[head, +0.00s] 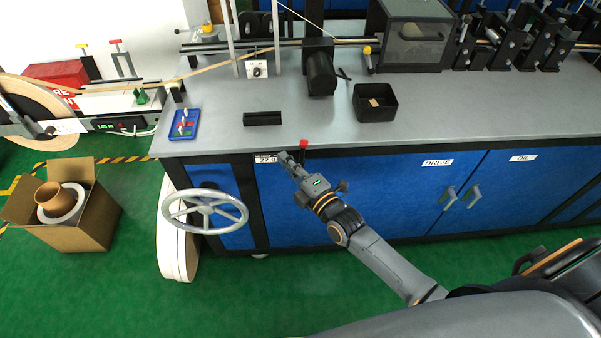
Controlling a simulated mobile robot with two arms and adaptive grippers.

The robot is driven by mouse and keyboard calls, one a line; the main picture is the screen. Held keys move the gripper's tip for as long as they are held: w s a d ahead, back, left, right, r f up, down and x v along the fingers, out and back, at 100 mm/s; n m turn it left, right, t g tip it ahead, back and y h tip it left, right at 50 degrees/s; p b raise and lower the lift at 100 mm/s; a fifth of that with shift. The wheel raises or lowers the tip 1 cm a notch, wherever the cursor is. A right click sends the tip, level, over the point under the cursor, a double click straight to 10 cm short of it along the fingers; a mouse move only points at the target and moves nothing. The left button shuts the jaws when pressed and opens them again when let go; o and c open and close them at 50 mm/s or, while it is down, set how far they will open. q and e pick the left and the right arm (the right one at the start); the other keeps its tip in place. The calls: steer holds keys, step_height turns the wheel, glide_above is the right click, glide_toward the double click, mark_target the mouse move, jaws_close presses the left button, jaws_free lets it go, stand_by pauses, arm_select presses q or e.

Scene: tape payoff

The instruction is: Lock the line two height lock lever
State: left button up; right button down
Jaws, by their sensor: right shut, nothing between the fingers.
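A small lever with a red knob (303,144) stands at the front edge of the grey bench top, above a small display reading about 27.0 (266,159). I cannot tell from its markings whether it is the line two height lock lever. A large grey handwheel (205,211) is mounted on the front, left of the display. My right gripper (288,158) is shut and empty, just below and left of the red knob, in front of the cabinet face. Whether it touches the lever is unclear. My left gripper is not in view.
The bench top (220,105) carries a blue tray (183,124), a black bar (262,118) and a black bin (375,102). An open cardboard box (85,225) stands on the green floor at left. Cabinet handles (460,197) stick out at right.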

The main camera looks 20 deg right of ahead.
mark_target(302, 157)
steer(key=shift+w+d+f+p, duration=0.1)
steer(key=shift+d+p, duration=0.05)
steer(key=shift+d, duration=0.85)
steer(key=shift+w+d+f+p, duration=0.1)
steer(key=shift+d+p, duration=0.05)
steer(key=shift+d, duration=0.8)
steer(key=shift+d+m+b, duration=0.15)
steer(key=shift+m+b, duration=0.15)
steer(key=shift+b, duration=0.15)
